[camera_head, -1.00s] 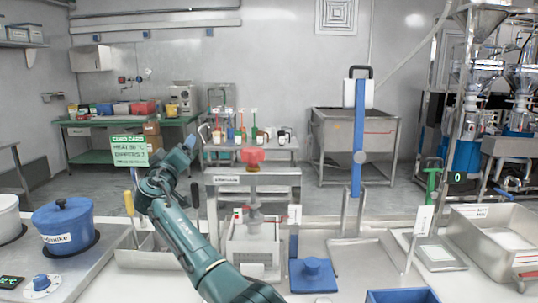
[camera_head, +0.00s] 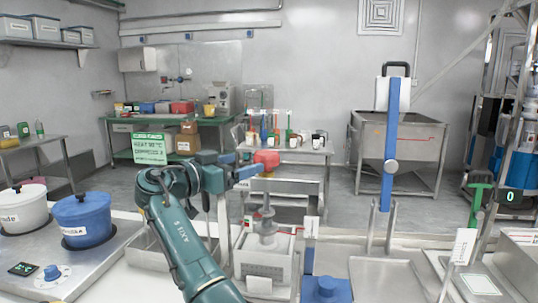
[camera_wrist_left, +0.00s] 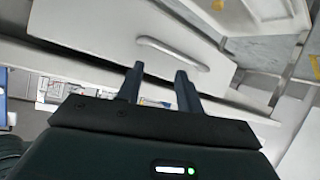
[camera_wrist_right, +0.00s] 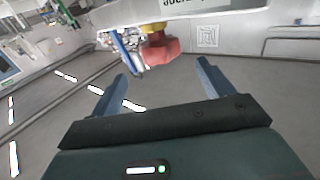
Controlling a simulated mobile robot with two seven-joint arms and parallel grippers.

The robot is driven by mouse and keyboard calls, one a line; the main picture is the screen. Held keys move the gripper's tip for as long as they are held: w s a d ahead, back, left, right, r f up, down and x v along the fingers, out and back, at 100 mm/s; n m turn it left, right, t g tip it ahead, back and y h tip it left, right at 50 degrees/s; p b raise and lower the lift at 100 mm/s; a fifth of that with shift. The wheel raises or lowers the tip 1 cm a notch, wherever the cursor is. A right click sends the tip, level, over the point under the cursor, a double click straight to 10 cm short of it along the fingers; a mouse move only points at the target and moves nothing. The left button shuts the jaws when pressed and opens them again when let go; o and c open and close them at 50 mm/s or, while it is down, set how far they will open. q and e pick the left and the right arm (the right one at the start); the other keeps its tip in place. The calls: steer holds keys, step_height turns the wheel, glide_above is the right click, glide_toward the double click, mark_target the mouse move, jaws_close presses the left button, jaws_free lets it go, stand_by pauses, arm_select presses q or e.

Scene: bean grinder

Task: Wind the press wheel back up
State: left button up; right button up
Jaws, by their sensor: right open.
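The press wheel is a red, lobed knob (camera_head: 266,157) on a yellow collar, on top of the press's crossbar (camera_head: 290,186). It also shows at the top of the right wrist view (camera_wrist_right: 160,49). Below the crossbar, a grey press part (camera_head: 266,225) stands over a white tray. My right gripper (camera_head: 246,169) is just left of the wheel, at nearly its height. In the right wrist view its blue fingers (camera_wrist_right: 162,72) are apart and empty, with the wheel beyond the tips. My left gripper (camera_wrist_left: 159,73) is seen only in its own wrist view, fingers apart and empty, facing a white panel with a handle.
A blue pot (camera_head: 83,222) and a white pot (camera_head: 22,210) stand on the hob at left. A blue upright lever (camera_head: 391,150) and a green-handled tool (camera_head: 479,200) stand at right. A green card (camera_head: 149,149) stands behind my right arm.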

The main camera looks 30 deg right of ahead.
mark_target(268, 152)
steer(key=p+x, duration=0.1)
steer(key=x, duration=0.8)
steer(key=shift+w+d, duration=0.1)
steer(key=shift+d, duration=0.15)
steer(key=shift+c, duration=0.3)
steer(key=shift+f, duration=0.1)
steer(key=c, duration=0.9)
